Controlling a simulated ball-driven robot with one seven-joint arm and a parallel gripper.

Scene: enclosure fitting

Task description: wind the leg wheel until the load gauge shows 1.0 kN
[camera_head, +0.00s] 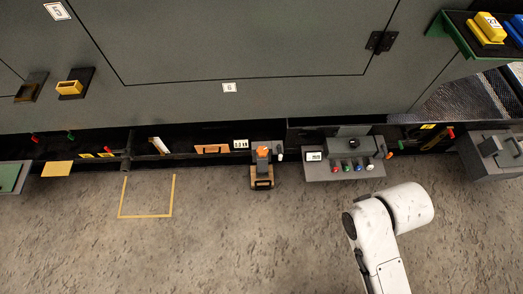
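I cannot make out the leg wheel for certain. A dark unit with an orange top (263,152) stands low at the cabinet's foot, with a small wooden-coloured block at its front. To its left is a small white display (240,143) with dark marks. To its right, a grey control panel (345,172) carries coloured knobs and another small white display (314,156). Either display could be the load gauge; their readings are too small to tell. My white arm shows at the lower right, apart from the panel in the picture. My gripper is not visible.
A large grey cabinet (170,103) fills the back. A yellow-outlined floor area (147,216) is empty at the left. A grey box (490,165) stands at the right, and a green-edged shelf (462,38) with yellow and blue items is above. The brown floor is mostly clear.

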